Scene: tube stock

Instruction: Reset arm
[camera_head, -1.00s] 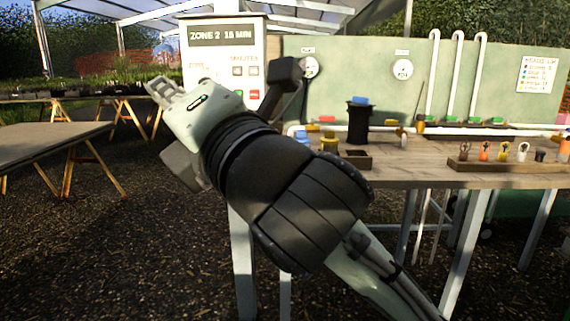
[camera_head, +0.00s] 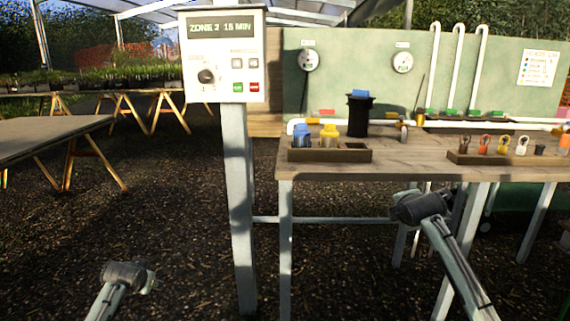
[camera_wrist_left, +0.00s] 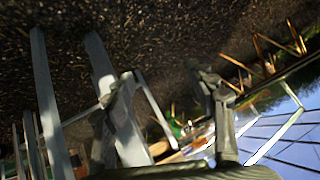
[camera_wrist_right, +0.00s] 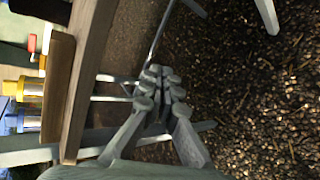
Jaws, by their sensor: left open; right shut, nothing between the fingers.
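My right gripper (camera_wrist_right: 158,88) is in the right wrist view, its fingers together and empty, beside the bench edge and over the gravel floor. My left gripper (camera_wrist_left: 165,85) is in the left wrist view, its fingers spread wide with nothing between them. In the head view my right arm (camera_head: 424,207) is low in front of the bench and my left arm (camera_head: 122,280) is low at the bottom left. Neither gripper's fingers can be made out clearly there. Both arms are apart from the control box (camera_head: 226,57), whose display reads "ZONE 2 15 MIN".
The wooden bench (camera_head: 420,172) holds a tray (camera_head: 350,155) with blue- and yellow-topped parts, a black canister (camera_head: 359,115) and a rack (camera_head: 470,160) of small fittings. A post (camera_head: 238,200) carries the control box. An empty table (camera_head: 45,140) stands left. The gravel between is clear.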

